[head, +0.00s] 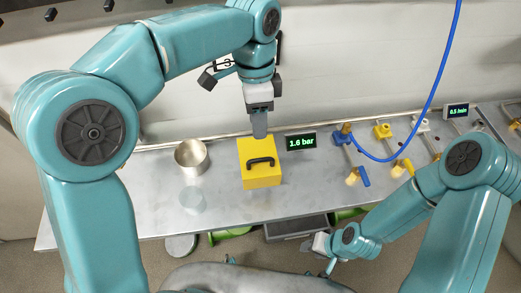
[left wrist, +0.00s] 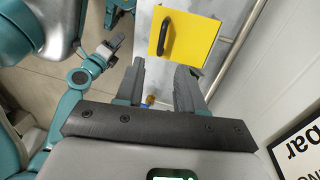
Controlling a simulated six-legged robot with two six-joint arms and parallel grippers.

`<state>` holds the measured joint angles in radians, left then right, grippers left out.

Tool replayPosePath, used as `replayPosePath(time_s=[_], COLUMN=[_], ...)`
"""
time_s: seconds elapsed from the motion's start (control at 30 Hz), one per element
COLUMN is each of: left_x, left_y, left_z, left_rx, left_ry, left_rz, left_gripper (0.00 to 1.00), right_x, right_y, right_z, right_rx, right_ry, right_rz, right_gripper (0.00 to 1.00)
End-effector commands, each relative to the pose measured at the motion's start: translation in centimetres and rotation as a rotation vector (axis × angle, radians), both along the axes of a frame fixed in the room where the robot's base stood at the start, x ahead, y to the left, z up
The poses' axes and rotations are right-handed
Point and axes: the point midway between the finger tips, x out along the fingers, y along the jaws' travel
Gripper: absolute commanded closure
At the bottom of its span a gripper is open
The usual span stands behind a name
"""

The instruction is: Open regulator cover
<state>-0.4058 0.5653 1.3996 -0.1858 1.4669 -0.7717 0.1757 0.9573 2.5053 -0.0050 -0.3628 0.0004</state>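The regulator cover is a yellow box (head: 260,174) with a black bar handle (head: 262,161) on its front, standing on the metal bench. It looks closed. My left gripper (head: 259,134) points down just above and behind the cover's top edge. In the left wrist view its two fingers (left wrist: 162,75) are apart with nothing between them, and the yellow cover (left wrist: 199,38) with its handle (left wrist: 166,36) lies past the fingertips. My right gripper (head: 322,252) is low, in front of the bench; its fingers are too small to read.
A 1.6 bar display (head: 301,142) stands right of the cover, and a metal cup (head: 192,157) stands to its left. Several yellow and blue valve fittings, a blue hose (head: 429,104) and a second display (head: 457,110) are farther right. A wall closes off the bench's back.

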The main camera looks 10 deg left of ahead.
Motion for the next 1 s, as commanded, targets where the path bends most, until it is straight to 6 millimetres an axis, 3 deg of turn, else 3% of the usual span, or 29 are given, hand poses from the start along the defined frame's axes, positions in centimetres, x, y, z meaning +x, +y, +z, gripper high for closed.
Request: replayPosePath(time_s=[0.2,0.4,0.6,0.83,0.87,0.97,1.0], left_x=[-1.0,-1.4,-1.5,-1.4,-1.4,-1.4,-1.4], left_y=[-0.4,-0.6,-0.8,-0.8,-0.8,-0.8,-0.8], left_z=[-5.2,-8.5,-9.8,-9.9,-9.8,-9.8,-9.8], left_rx=[0.001,0.002,0.001,0.001,0.001,0.001,0.001], left_ry=[0.005,0.004,0.001,0.001,0.001,0.001,0.001], left_rz=[-0.002,0.0,0.0,0.0,0.0,0.0,0.0], left_gripper=[0.62,0.62,0.62,0.62,0.65,0.98,1.0], right_x=[0.0,0.0,0.0,0.0,0.0,0.0,0.0], right_y=[0.0,0.0,0.0,0.0,0.0,0.0,0.0], right_z=[-0.3,-0.2,-0.2,-0.2,-0.2,-0.2,-0.2], right_rx=[0.0,0.0,0.0,0.0,0.0,0.0,0.0], right_ry=[-0.001,0.0,-0.001,-0.001,-0.001,-0.001,-0.001], right_rz=[0.0,0.0,0.0,0.0,0.0,0.0,0.0], right_gripper=[0.57,0.57,0.57,0.57,0.57,0.57,0.57])
